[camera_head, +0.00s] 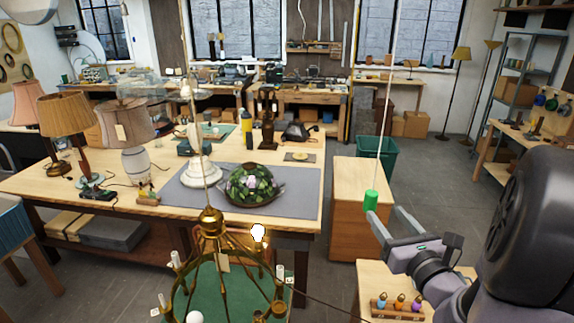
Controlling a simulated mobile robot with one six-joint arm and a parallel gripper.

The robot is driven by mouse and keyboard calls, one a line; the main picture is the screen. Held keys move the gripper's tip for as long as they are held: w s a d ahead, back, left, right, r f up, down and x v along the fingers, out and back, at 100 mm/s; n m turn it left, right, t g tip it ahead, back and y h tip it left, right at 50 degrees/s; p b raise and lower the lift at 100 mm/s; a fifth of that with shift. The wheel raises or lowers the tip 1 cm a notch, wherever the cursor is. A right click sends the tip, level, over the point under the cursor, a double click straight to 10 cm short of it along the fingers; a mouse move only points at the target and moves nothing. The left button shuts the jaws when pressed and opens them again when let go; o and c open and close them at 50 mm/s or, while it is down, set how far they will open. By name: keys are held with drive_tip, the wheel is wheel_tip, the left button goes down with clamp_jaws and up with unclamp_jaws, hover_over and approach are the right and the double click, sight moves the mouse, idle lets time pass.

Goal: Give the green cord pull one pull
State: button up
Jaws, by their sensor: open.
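The green cord pull (371,200) is a small green cylinder hanging upright at the end of a pale cord (386,110) that runs up out of view. My gripper (384,211) is at the lower right, open, with its two grey fingers pointing up and left. The pull appears just above the left fingertip. I cannot tell from this one view whether they touch or how far apart they are in depth. Nothing shows between the fingers.
A brass chandelier (211,222) with a lit bulb hangs front left. A workbench (290,165) with lamps and a stained-glass shade (250,184) stands behind it. A wooden cabinet (356,235) is behind the pull. A rack of coloured pieces (398,308) lies below my gripper.

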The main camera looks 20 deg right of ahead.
sight(374, 201)
drive_tip(key=p+x, duration=0.2)
drive_tip(key=x, duration=0.7)
drive_tip(key=shift+f, duration=0.1)
drive_tip(key=shift+w, duration=0.1)
